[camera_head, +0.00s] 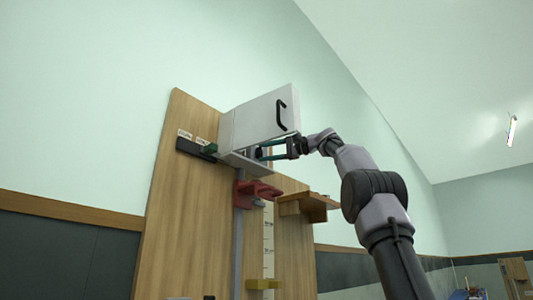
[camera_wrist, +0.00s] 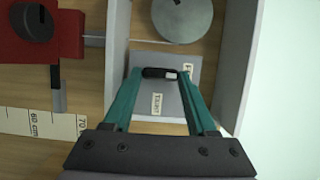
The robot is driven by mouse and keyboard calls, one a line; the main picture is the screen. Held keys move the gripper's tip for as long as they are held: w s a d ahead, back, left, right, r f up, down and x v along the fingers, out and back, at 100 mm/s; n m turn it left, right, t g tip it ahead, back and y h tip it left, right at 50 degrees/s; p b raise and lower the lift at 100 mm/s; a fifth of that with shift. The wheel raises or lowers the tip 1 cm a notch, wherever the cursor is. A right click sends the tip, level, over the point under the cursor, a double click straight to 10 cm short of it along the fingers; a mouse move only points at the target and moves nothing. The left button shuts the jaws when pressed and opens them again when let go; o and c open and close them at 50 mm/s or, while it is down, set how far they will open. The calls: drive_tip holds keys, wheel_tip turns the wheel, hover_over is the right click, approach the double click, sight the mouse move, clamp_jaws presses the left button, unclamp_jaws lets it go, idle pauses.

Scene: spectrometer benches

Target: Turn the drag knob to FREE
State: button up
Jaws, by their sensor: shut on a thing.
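The drag knob is a small black knob (camera_wrist: 160,72) with a pale mark on it, set on a grey plate (camera_wrist: 178,98) in the wrist view. Two small labels stand on the plate: one below the knob (camera_wrist: 157,104), and one at its right (camera_wrist: 188,69), partly hidden by a finger. I cannot read them surely. My gripper (camera_wrist: 161,76) has its teal fingers on both sides of the knob and is shut on it. In the head view my gripper (camera_head: 272,150) reaches from the right into the white box (camera_head: 238,160), under its raised cover (camera_head: 262,118).
The box's side walls (camera_wrist: 238,60) flank my fingers closely. A grey disc (camera_wrist: 182,18) lies beyond the knob. A red clamp (camera_head: 257,194), a wooden shelf (camera_head: 306,205) and a yellow clamp (camera_head: 263,284) are below.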

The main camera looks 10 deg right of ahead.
drive_tip(key=shift+f, duration=0.1)
idle(0.3)
drive_tip(key=o, duration=1.4)
drive_tip(key=shift+c, duration=0.2)
drive_tip(key=v, duration=1)
drive_tip(key=shift+d, duration=0.35)
drive_tip(key=shift+s, duration=0.15)
